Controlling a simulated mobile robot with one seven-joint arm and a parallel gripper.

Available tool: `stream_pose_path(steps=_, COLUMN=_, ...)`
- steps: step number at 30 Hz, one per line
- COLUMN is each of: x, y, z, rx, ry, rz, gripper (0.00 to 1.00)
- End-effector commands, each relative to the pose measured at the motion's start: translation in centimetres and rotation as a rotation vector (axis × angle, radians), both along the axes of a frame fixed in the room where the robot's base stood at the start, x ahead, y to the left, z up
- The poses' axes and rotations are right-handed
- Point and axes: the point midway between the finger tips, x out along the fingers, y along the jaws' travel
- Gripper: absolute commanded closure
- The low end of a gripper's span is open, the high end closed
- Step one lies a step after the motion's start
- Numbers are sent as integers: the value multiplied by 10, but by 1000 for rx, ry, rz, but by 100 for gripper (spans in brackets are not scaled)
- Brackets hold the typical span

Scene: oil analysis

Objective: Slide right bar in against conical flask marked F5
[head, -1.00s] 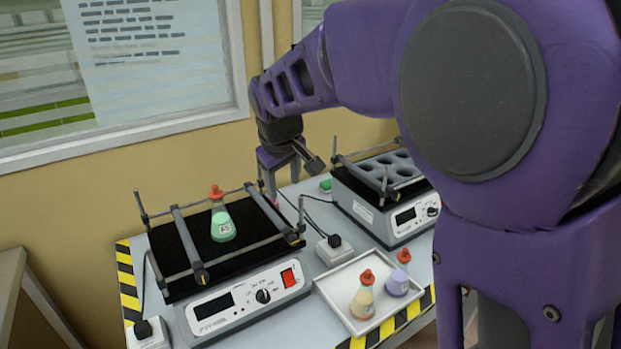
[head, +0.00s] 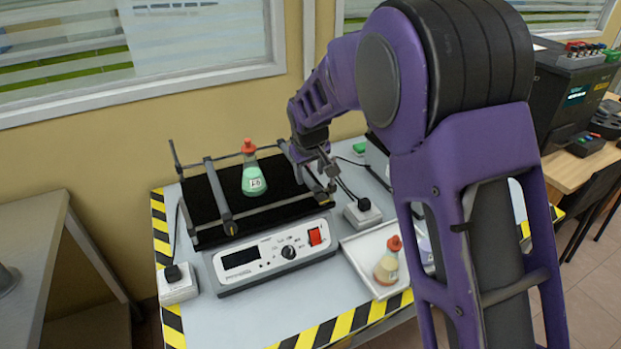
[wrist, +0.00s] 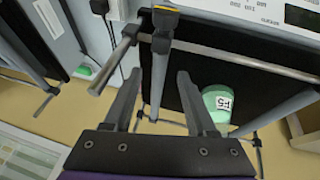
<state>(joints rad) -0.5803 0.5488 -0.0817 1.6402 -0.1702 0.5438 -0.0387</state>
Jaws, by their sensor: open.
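The conical flask marked F5 (head: 255,178), with green liquid and a red stopper, stands upright on the black platform of the near shaker (head: 275,258). It also shows in the wrist view (wrist: 217,104), to the right of my fingers. The right bar (wrist: 159,75) is a grey bar crossing the platform, with a dark, yellow-marked knob at one end. It lies apart from the flask. My gripper (wrist: 158,92) is open, with one finger on each side of the right bar. In the head view, my gripper (head: 315,162) is low over the platform's right end, partly hiding the bar.
The left bar (head: 217,192) stands on the flask's other side. A white tray (head: 352,246) with a yellowish flask (head: 387,262) is at the front right. A power adapter (head: 362,213) and cables lie right of the shaker. My arm hides most of the second shaker.

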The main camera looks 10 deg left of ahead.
Motion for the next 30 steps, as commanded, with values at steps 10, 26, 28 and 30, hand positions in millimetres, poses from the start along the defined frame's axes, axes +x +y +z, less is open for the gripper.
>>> stream_pose_path(steps=10, x=14, y=3, z=-30, rx=0, ry=-1, rz=0, gripper=43)
stream_pose_path(steps=26, x=14, y=3, z=-30, rx=1, ry=-1, rz=0, gripper=92)
stream_pose_path(steps=28, x=14, y=3, z=-30, rx=1, ry=-1, rz=0, gripper=100)
stream_pose_path(steps=30, x=14, y=3, z=-30, rx=1, ry=-1, rz=0, gripper=100)
